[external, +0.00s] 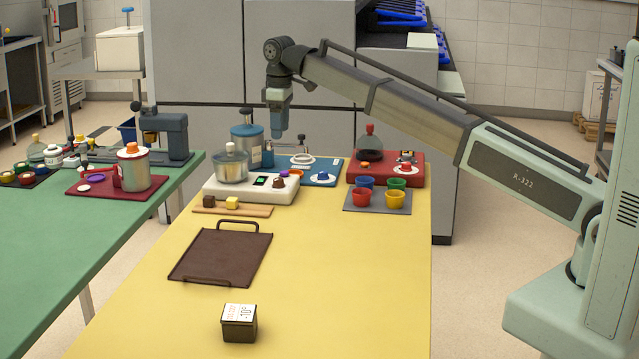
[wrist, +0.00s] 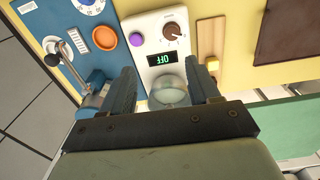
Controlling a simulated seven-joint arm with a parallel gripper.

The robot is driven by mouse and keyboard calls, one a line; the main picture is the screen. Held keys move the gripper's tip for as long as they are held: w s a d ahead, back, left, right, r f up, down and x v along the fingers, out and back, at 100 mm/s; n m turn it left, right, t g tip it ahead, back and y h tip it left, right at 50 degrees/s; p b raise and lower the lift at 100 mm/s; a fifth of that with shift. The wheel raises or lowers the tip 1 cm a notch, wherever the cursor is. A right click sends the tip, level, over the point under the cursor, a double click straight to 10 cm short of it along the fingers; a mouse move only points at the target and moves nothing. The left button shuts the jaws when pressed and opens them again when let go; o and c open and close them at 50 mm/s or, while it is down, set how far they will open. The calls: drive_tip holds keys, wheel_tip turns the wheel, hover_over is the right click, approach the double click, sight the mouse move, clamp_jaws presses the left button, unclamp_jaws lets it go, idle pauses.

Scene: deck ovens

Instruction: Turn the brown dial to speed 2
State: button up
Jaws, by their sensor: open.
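The brown dial (external: 279,184) sits on the front right of a white mixer base (external: 225,190). In the wrist view the brown dial (wrist: 172,31) is on the white panel, ringed by small marks; its exact pointer setting is too small to read. A display (wrist: 160,59) beside it reads OFF, upside down. My gripper (external: 279,134) points down above and behind the base, clear of the dial.
A purple button (wrist: 137,40) is beside the dial. A blue panel with an orange button (wrist: 105,38) adjoins the base. A blue-grey canister (external: 247,146) stands behind. A wooden board (external: 250,211) lies in front. A red base (external: 386,168) is right.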

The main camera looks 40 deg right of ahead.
sight(278, 179)
drive_tip(key=f, duration=0.4)
drive_tip(key=a+f, duration=0.1)
drive_tip(key=f, duration=0.4)
drive_tip(key=s+f, duration=0.1)
drive_tip(key=f, duration=0.3)
drive_tip(key=shift+s+a+f, duration=0.1)
drive_tip(key=shift+a+f, duration=0.1)
drive_tip(key=shift+a, duration=0.05)
drive_tip(key=shift+c, duration=0.4)
drive_tip(key=c, duration=0.9)
drive_tip(key=shift+c, duration=0.2)
